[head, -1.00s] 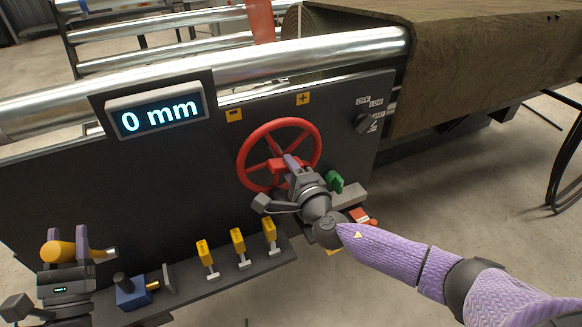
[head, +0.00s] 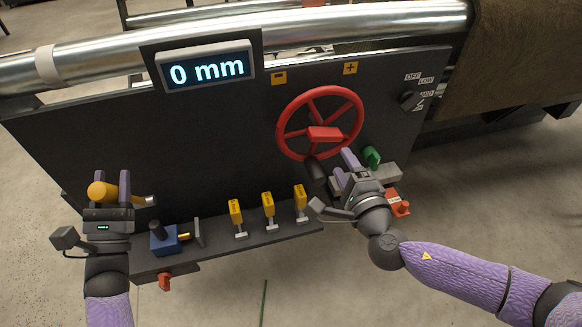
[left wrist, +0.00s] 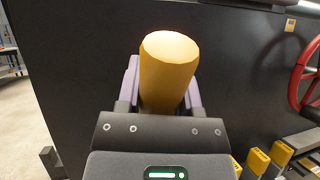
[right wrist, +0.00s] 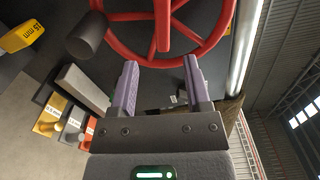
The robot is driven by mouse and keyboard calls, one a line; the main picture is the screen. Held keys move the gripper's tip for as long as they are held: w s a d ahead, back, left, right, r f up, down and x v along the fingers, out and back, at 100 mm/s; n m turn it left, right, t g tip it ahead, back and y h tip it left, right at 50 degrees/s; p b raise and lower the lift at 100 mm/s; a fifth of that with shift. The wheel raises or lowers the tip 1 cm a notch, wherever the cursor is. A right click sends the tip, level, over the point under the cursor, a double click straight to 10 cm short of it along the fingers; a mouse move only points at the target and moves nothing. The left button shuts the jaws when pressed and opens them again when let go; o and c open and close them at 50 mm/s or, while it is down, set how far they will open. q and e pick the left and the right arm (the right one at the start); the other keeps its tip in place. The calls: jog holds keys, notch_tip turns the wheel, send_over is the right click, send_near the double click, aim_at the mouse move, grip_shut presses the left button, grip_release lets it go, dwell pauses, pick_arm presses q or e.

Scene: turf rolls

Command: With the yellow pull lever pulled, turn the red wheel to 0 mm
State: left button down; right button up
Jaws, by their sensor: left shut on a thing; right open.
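The display (head: 207,70) above the panel reads "0 mm". The red wheel (head: 321,122) stands on the dark panel, with a dark handle knob (head: 315,172) at its lower edge; both also show in the right wrist view, wheel (right wrist: 162,35) and knob (right wrist: 86,36). My right gripper (head: 352,160) is open and empty, just below the wheel and apart from it. My left gripper (head: 112,185) is shut on the yellow pull lever (head: 103,193), whose rounded end (left wrist: 168,75) sits between the fingers in the left wrist view.
Several yellow tagged pieces (head: 268,210) and a blue block (head: 164,240) sit on the ledge below the panel. A green part (head: 371,156) and an orange-red block (head: 399,203) lie close to my right gripper. A selector knob (head: 409,101) is at the panel's right.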

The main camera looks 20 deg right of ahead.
pick_arm(q)
jog(key=shift+a, duration=0.2)
pick_arm(e)
jog(key=shift+s, duration=1.85)
jog(key=s, duration=0.5)
pick_arm(q)
jog(key=shift+d+f, duration=0.1)
jog(key=shift+f, duration=0.05)
pick_arm(e)
jog(key=shift+f, duration=0.2)
pick_arm(q)
jog(key=shift+d, duration=0.1)
pick_arm(e)
jog(key=shift+a, duration=0.1)
pick_arm(q)
jog(key=shift+c, duration=0.9)
grip_release()
jog(key=shift+s, duration=0.1)
